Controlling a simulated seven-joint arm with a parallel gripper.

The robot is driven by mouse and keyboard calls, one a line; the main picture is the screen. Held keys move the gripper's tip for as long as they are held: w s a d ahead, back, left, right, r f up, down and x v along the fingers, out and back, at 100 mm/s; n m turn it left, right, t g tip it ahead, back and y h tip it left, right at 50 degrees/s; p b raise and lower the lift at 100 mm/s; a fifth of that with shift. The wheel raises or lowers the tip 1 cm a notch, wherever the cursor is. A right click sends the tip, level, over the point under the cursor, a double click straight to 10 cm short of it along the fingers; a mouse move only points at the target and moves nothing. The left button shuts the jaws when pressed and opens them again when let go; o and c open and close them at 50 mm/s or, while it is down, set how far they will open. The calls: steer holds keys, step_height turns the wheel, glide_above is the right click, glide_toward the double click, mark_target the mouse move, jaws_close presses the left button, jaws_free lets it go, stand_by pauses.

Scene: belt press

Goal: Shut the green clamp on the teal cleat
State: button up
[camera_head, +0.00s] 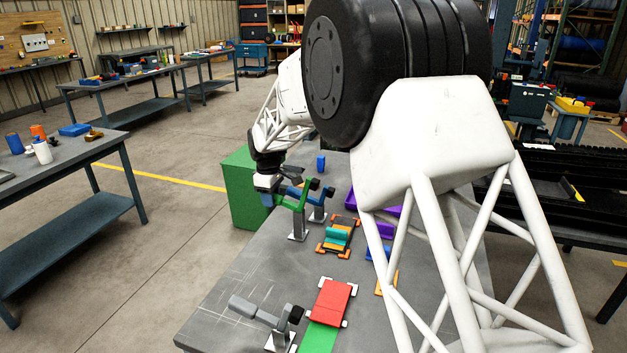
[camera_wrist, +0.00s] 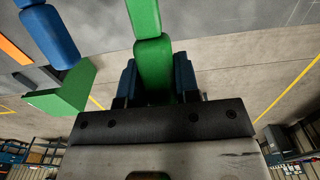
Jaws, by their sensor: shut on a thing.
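The green clamp (camera_head: 301,197) stands on a grey post at the left edge of the table. Its black-tipped arm is raised, apart from the teal cleat. The teal cleat (camera_head: 337,237) lies on a dark and orange plate to the right of and nearer than the clamp; it does not show in the wrist view. My gripper (camera_head: 269,197) is at the clamp's left end. In the wrist view, my gripper (camera_wrist: 156,70) has its blue fingers on both sides of the green clamp's handle (camera_wrist: 153,62), shut on it.
A blue clamp (camera_head: 316,197) stands just behind the green one. A grey clamp (camera_head: 266,313) and a red block (camera_head: 331,301) are at the near end. Purple parts (camera_head: 380,230) lie to the right, partly hidden by my arm. A green box (camera_head: 242,190) stands beyond the table's left edge.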

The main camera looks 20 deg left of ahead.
mark_target(277, 195)
steer(key=shift+d+r, duration=0.4)
steer(key=shift+r, duration=0.5)
steer(key=shift+d+r, duration=0.55)
steer(key=shift+r, duration=0.05)
steer(key=shift+d, duration=0.1)
stand_by(0.3)
steer(key=shift+d+r, duration=0.5)
steer(key=shift+d, duration=0.05)
steer(key=shift+d+r, duration=0.45)
steer(key=shift+d, duration=0.25)
stand_by(0.4)
